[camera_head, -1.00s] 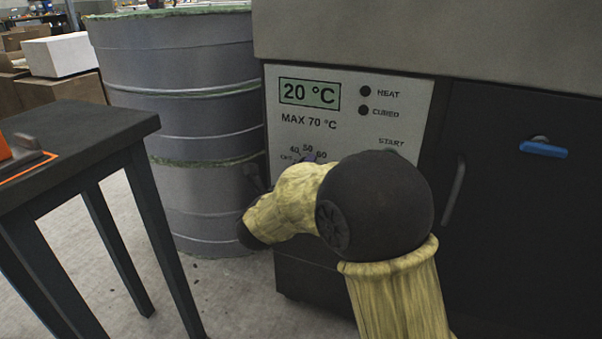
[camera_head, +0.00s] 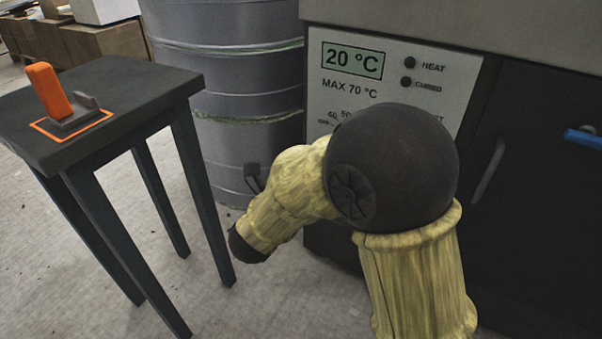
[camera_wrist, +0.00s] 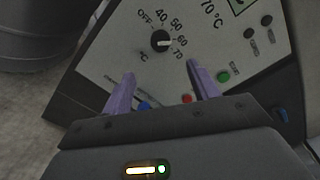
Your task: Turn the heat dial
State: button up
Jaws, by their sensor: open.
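The heat dial (camera_wrist: 161,41) is a small round black knob with a white mark, on the pale control panel (camera_wrist: 207,50). Its scale runs from OFF through 40, 50 and 60 to 70; the mark points roughly rightward, but I cannot tell the exact setting. My gripper (camera_wrist: 163,76) has two purple fingers spread apart and empty. In the wrist view the dial shows beyond the fingertips, in line with the gap, apart from them. In the head view my arm hides the dial and gripper. The display (camera_head: 352,61) reads 20 °C.
Blue (camera_wrist: 143,105), red (camera_wrist: 187,98) and green (camera_wrist: 223,76) buttons lie near the fingers. A dark table (camera_head: 150,95) with an orange-handled tool (camera_head: 50,92) stands left. A grey drum (camera_head: 225,60) is beside the machine. A door handle (camera_head: 489,170) is at right.

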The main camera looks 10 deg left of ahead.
jog(key=v, duration=0.4)
jog(key=shift+s+a+p, duration=0.1)
jog(key=shift+s+p, duration=0.1)
jog(key=shift+p, duration=0.2)
jog(key=shift+w, duration=0.1)
